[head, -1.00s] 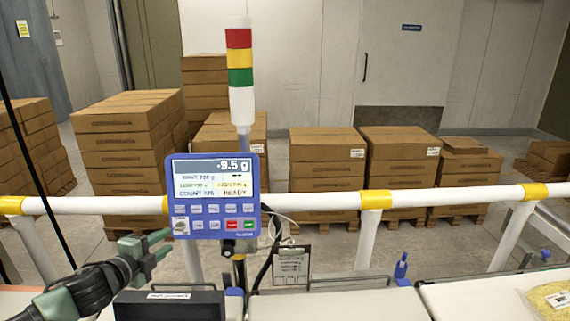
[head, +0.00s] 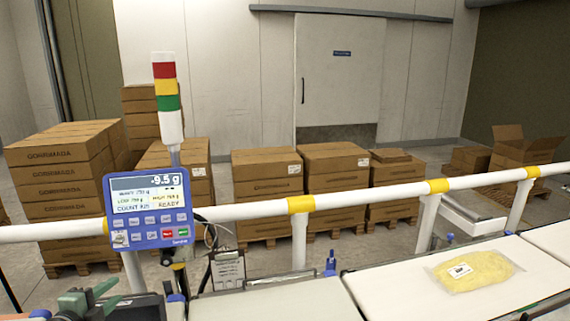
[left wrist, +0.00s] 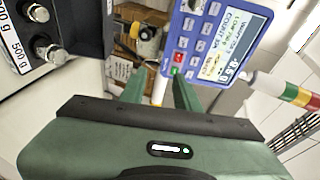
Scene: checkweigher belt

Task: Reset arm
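My left gripper (head: 107,296) is at the bottom left of the head view, partly cut off by the lower edge. In the left wrist view its two green fingers (left wrist: 160,88) stand apart with nothing held between them. The blue checkweigher display (head: 150,209) is on the white rail, above and beyond the gripper. It reads -9.5 g and READY. The display also shows beyond the fingers in the left wrist view (left wrist: 215,40). My right gripper is in neither view.
A bag of yellow contents (head: 473,271) lies on the white belt (head: 400,300) at the right. A clipboard (head: 227,270) hangs below the rail (head: 345,202). A black case with steel weights (left wrist: 40,30) is close at the upper left in the wrist view.

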